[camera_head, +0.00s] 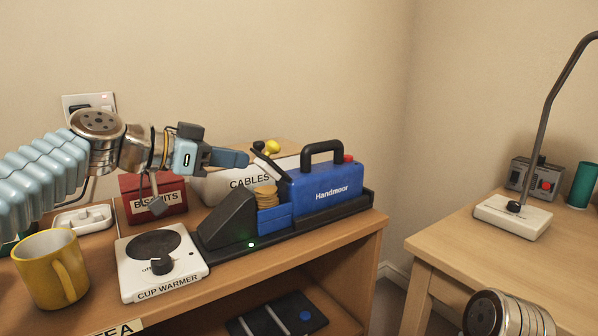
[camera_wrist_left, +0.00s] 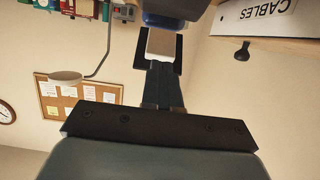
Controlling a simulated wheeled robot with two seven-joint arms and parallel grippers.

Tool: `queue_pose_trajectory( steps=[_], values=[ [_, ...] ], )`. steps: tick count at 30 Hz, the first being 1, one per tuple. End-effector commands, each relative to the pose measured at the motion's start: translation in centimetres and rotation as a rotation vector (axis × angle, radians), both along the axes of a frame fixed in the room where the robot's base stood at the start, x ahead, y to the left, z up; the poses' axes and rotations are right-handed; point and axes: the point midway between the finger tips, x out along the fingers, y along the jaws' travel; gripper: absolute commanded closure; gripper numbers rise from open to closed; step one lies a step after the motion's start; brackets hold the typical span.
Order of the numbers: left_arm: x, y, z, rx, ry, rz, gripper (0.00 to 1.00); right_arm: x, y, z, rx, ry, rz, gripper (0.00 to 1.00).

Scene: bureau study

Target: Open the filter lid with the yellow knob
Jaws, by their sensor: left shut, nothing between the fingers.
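The blue Handmoor hand vacuum (camera_head: 325,187) lies on a dark dock (camera_head: 345,207). A round tan pleated filter (camera_head: 266,196) shows in its open blue bay. The black filter lid (camera_head: 268,163) stands raised and tilted up to the left from the vacuum's body. The yellow knob (camera_head: 272,146) shows at the lid's upper end, on its right side. My left gripper (camera_head: 240,159) is shut and empty, its tips just left of the lid; I cannot tell whether they touch. In the wrist view the fingers (camera_wrist_left: 162,50) point at a blue part of the vacuum (camera_wrist_left: 165,22).
A white CABLES box (camera_head: 225,185) and red BISCUITS tin (camera_head: 150,200) stand behind. A white cup warmer (camera_head: 150,285) and yellow mug (camera_head: 50,270) are front left. A gap separates this bureau from the right table (camera_head: 455,235), with a lamp (camera_head: 513,215) on it.

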Motion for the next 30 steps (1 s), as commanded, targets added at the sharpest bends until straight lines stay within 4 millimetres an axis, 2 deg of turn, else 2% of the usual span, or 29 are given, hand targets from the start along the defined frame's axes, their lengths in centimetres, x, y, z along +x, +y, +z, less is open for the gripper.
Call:
queue_pose_trajectory(
  steps=[27,30],
  values=[
    [3.6,-5.5,0.0,0.001,0.002,-0.004,1.00,0.0,0.0,2.1,0.000,0.000,0.000,0.57],
    [3.7,-5.5,-0.1,0.000,0.001,-0.002,1.00,0.0,0.0,1.9,0.000,0.000,0.000,0.57]
  ],
)
